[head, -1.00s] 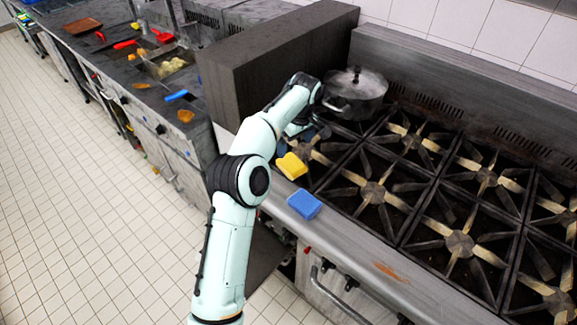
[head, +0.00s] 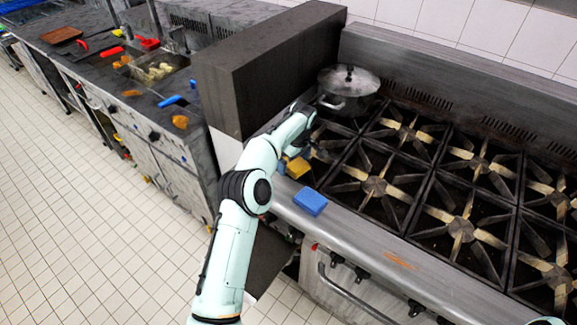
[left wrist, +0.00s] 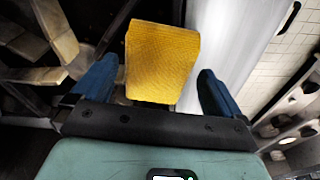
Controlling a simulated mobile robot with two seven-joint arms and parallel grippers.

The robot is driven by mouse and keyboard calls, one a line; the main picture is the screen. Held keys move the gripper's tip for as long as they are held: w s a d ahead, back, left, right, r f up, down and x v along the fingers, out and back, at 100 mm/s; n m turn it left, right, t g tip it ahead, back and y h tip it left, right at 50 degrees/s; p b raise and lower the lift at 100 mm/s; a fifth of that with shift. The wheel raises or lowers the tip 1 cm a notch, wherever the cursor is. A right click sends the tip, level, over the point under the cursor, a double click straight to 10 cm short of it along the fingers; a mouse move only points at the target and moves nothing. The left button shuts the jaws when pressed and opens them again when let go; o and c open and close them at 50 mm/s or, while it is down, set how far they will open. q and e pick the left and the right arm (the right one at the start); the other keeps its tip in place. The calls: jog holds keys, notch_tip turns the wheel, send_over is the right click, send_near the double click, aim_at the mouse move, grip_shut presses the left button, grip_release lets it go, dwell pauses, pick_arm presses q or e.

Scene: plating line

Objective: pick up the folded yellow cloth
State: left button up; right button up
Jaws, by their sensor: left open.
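The folded yellow cloth (head: 297,167) lies on the front edge of the stove, partly covered by my left gripper in the head view. In the left wrist view the yellow cloth (left wrist: 160,60) shows between and beyond the two blue fingers. My left gripper (left wrist: 150,88) is open, with a finger on each side of the cloth and a gap on both sides. In the head view my left gripper (head: 300,152) is over the cloth, its fingers mostly hidden by the arm. My right gripper is not in view.
A folded blue cloth (head: 311,201) lies on the steel front ledge (head: 345,228), just right of the yellow one. A lidded pot (head: 348,88) stands on the back left burner. A dark block-like partition (head: 265,65) rises left of the stove. The other burners are empty.

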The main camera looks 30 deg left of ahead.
pick_arm(q)
jog(key=shift+w+d+f, duration=0.1)
jog(key=shift+w, duration=0.1)
jog(key=c, duration=1.2)
